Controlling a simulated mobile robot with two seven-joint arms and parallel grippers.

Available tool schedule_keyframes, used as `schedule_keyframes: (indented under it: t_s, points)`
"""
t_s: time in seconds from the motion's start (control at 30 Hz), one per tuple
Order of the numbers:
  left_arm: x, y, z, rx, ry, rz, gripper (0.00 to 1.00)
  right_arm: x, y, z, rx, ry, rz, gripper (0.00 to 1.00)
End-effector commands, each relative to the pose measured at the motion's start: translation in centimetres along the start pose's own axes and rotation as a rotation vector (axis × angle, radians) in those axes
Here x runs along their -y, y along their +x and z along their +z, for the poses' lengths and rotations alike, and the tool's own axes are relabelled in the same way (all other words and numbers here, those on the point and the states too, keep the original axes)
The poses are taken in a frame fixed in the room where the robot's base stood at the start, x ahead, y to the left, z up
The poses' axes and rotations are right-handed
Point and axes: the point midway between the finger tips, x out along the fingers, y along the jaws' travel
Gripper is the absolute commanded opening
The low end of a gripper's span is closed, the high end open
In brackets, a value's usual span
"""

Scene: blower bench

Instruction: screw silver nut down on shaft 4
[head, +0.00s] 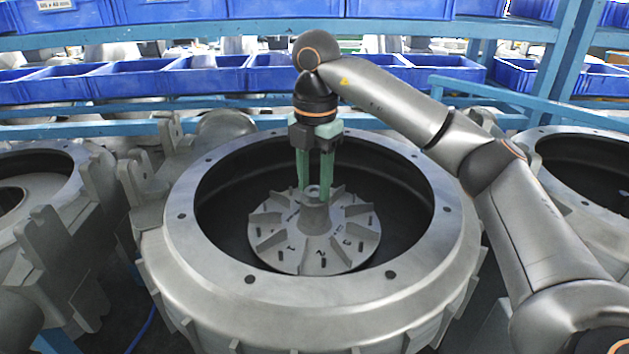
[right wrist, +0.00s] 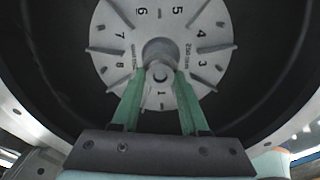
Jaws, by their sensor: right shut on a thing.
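My right gripper (head: 314,190) points straight down over the hub of the finned grey wheel (head: 275,240), inside the round grey housing (head: 215,278). Its two green fingers are shut on the silver nut (head: 313,191) at the top of the hub. In the right wrist view the fingertips (right wrist: 160,72) lie on both sides of the nut and the shaft end (right wrist: 160,74). The shaft is mostly hidden, and I cannot tell how far down the nut sits. The wheel (right wrist: 210,45) carries printed numbers between its fins. My left gripper is not in view.
The housing's wide rim with bolt holes surrounds the gripper, with a dark gap around the wheel. Similar housings stand at the left (head: 40,165) and right (head: 590,150). Blue bins (head: 150,80) sit on blue shelf rails (head: 440,32) behind.

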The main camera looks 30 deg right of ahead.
Motion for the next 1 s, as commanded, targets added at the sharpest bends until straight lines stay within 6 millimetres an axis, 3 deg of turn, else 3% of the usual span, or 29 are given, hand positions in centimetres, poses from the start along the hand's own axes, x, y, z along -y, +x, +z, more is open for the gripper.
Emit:
schedule_keyframes:
  t_s: [0.7, 1.0]
  points:
    - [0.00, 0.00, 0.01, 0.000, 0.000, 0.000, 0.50, -0.06, 0.04, 0.06, 0.013, 0.921, 0.003, 0.00]
    - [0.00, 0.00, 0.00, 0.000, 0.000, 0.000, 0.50, -0.03, 0.06, 0.09, 0.015, 0.998, 0.002, 0.00]
